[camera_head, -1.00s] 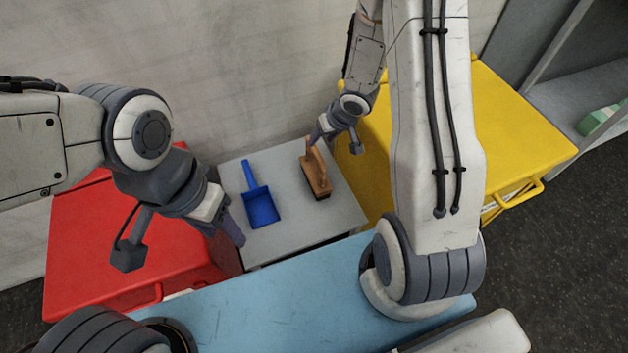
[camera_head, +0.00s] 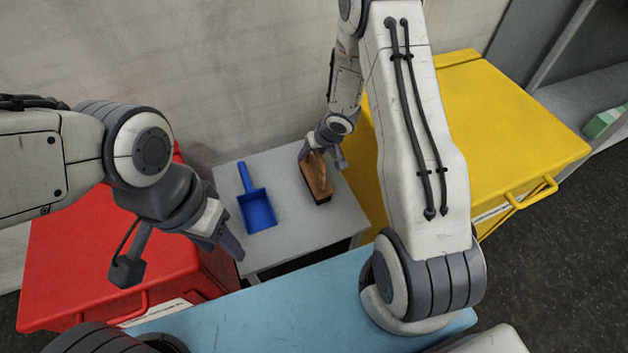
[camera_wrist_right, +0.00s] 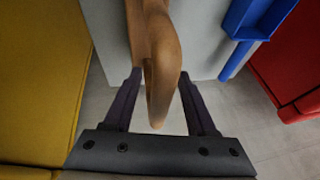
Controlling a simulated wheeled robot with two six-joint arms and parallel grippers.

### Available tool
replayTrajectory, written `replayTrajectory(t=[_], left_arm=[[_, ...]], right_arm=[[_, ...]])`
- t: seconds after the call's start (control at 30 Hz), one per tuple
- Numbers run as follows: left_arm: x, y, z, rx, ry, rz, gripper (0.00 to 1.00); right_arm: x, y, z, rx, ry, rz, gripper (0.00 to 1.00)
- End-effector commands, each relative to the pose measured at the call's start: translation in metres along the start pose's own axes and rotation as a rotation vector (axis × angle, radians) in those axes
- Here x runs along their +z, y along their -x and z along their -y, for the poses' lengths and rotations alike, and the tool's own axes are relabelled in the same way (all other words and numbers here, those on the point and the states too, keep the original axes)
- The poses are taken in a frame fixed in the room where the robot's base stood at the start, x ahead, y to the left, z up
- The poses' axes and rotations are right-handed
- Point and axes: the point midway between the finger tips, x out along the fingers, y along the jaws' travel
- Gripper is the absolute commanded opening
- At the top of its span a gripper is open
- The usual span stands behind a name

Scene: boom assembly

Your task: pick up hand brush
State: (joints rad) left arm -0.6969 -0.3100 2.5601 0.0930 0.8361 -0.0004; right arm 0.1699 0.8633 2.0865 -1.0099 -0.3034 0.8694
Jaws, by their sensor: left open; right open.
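The hand brush (camera_head: 320,183), with a brown wooden body and handle, lies on the small grey table (camera_head: 290,230) near its right side. In the right wrist view its handle (camera_wrist_right: 162,75) reaches in between the two fingers. My right gripper (camera_wrist_right: 160,105) is open, one finger on each side of the handle, with gaps showing. In the head view my right gripper (camera_head: 318,155) is at the brush's far end and partly covers it. My left gripper (camera_head: 232,245) is open and empty, near the table's left front edge, apart from the brush.
A blue dustpan (camera_head: 257,208) lies on the grey table left of the brush; it also shows in the right wrist view (camera_wrist_right: 245,30). A red box (camera_head: 75,265) stands at left, a yellow box (camera_head: 480,130) at right. A light-blue surface (camera_head: 290,310) is in front.

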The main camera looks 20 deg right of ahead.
Motion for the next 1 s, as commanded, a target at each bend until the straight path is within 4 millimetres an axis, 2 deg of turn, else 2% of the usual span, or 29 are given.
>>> replayTrajectory(t=[0.17,0.3,0.33,1.0], left_arm=[[-0.0001,0.0008,-0.0001,0.0,0.0,0.0,0.5],[-0.0001,0.0009,-0.0001,0.0,0.0,0.0,0.5],[-0.0001,0.0009,-0.0001,0.0,0.0,0.0,0.5],[-0.0001,0.0008,-0.0001,0.0,0.0,0.0,0.5]], right_arm=[[-0.0007,0.0008,0.0001,0.0,0.0,-0.001,0.57],[-0.0006,0.0009,0.0001,0.0,0.0,-0.001,0.04],[-0.0006,0.0009,0.0001,0.0,-0.001,-0.001,0.0],[-0.0004,0.001,0.0,0.0,-0.001,-0.001,0.0]])
